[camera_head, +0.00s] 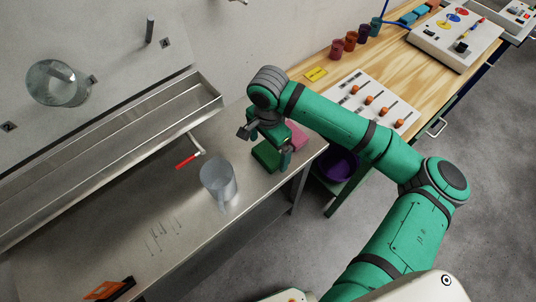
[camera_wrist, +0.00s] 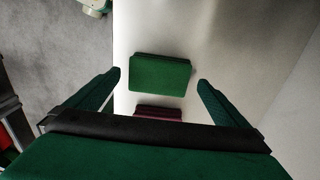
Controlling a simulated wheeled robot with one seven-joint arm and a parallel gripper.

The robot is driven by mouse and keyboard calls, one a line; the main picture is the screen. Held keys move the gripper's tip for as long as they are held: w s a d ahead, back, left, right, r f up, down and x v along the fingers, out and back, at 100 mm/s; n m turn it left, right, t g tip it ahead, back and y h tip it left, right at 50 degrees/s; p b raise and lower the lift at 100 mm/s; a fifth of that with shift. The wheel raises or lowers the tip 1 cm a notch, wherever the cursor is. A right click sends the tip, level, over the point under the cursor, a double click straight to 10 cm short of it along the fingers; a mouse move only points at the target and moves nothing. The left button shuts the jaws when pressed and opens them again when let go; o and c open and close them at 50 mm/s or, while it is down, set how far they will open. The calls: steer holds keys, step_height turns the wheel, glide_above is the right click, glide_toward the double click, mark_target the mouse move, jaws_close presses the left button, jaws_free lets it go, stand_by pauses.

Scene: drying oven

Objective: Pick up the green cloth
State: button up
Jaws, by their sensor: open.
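The green cloth (camera_head: 265,155) is a folded block lying on the metal table, partly hidden by my gripper in the head view. In the wrist view the green cloth (camera_wrist: 160,75) lies ahead of and between the two spread fingers, not touching them. My gripper (camera_head: 273,162) is open and points down above the cloth; its fingers also show in the wrist view (camera_wrist: 160,80). A pink cloth (camera_head: 298,136) lies close beside the green one, and its dark pink edge (camera_wrist: 158,113) shows in the wrist view just below it.
A grey jug (camera_head: 219,181) and a red-handled tool (camera_head: 187,161) stand and lie left of the cloths. Several thin metal pieces (camera_head: 160,235) lie nearer on the table. A wooden bench (camera_head: 345,62) with a white slider panel (camera_head: 372,100) is at the right, a purple bowl (camera_head: 338,164) below it.

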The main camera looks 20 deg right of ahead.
mark_target(268, 153)
steer(key=shift+f, duration=1.05)
steer(key=c, duration=1.1)
steer(key=shift+r, duration=0.2)
step_height(268, 153, up, 18)
steer(key=shift+f, duration=0.15)
